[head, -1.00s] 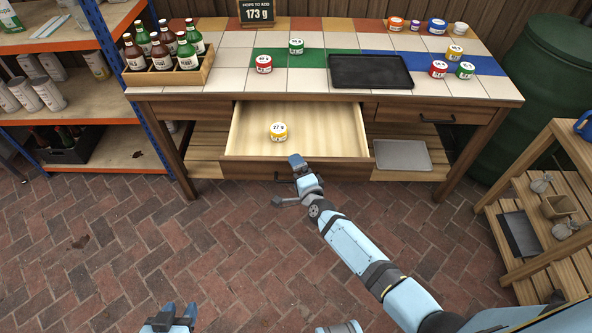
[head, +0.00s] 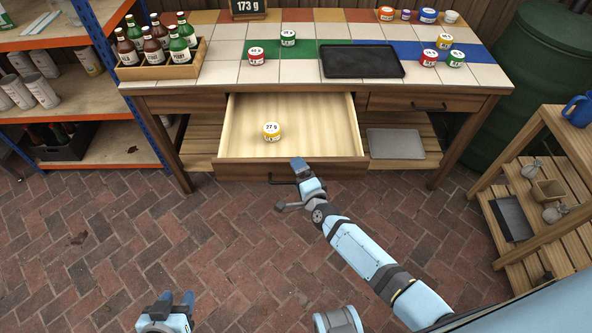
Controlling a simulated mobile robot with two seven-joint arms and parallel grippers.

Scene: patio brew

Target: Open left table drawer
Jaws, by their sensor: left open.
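The left table drawer (head: 235,125) is pulled well out from under the tiled table (head: 225,72). A yellow jar marked 27 g (head: 271,132) stands inside it. Its dark handle (head: 283,179) is on the wooden front (head: 235,172). My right gripper (head: 299,167) reaches in from the lower right and is at the handle's right end. I see it side-on, so whether its fingers close on the handle is hidden. My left gripper (head: 176,300) is low at the bottom left, open and empty, well away from the drawer.
The right drawer (head: 390,102) is shut. A grey tray (head: 396,143) lies on the lower shelf. A bottle crate (head: 160,68), a black tray (head: 361,61) and several jars stand on the table. Shelves flank it left (head: 80,95) and right (head: 545,225). The brick floor in front is clear.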

